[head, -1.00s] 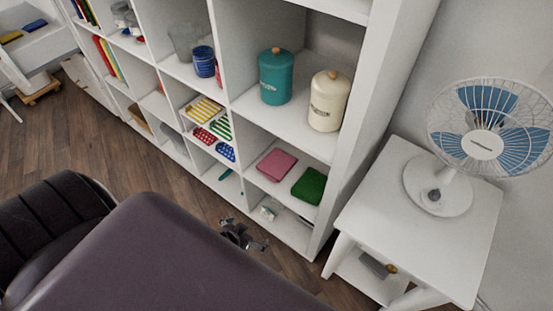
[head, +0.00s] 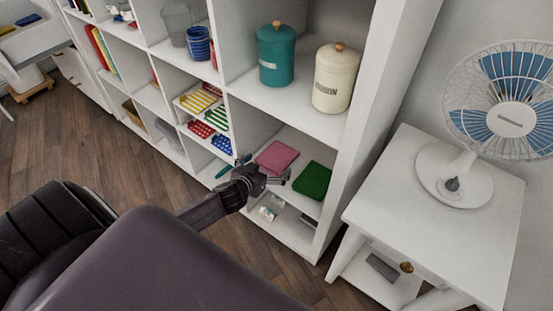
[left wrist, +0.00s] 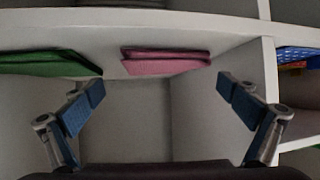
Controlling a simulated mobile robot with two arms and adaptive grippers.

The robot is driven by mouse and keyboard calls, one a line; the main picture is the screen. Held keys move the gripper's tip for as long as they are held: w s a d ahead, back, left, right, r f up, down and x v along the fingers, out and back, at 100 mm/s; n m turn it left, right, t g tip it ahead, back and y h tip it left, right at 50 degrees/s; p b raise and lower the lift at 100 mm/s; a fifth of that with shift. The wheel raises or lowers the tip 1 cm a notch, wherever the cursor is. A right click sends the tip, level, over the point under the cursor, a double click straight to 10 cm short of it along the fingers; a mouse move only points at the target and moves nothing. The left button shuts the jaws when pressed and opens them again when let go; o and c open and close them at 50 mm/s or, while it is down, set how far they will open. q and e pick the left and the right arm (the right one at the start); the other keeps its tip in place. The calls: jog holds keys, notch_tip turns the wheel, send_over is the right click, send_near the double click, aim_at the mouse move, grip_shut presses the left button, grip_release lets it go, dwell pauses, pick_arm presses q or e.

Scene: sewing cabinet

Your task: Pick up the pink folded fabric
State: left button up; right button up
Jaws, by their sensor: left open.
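The pink folded fabric (head: 276,158) lies flat on a white shelf of the cabinet, left of the green folded fabric (head: 313,181). In the left wrist view, which looks upside down, the pink fabric (left wrist: 165,62) is near the upper middle and the green one (left wrist: 45,64) is at the left. My left gripper (head: 278,177) is at the front of that compartment, just in front of the pink fabric. In the left wrist view its fingers (left wrist: 158,92) are spread wide with nothing between them. My right gripper is not in view.
A teal canister (head: 276,55) and a cream canister (head: 336,78) stand on the shelf above. Patterned fabrics (head: 203,128) lie in the compartment to the left. A white side table (head: 415,245) with a fan (head: 510,105) stands at the right. Small items lie on the shelf below.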

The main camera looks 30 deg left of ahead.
aim_at(274, 159)
pick_arm(q)
jog(key=b+x, duration=0.1)
jog(key=x, duration=0.2)
jog(key=shift+w+a, duration=0.15)
jog(key=shift+w, duration=0.1)
jog(key=shift+w+f, duration=0.3)
jog(key=shift+w, duration=0.25)
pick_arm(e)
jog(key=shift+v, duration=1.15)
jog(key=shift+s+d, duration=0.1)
pick_arm(q)
jog(key=c, duration=0.8)
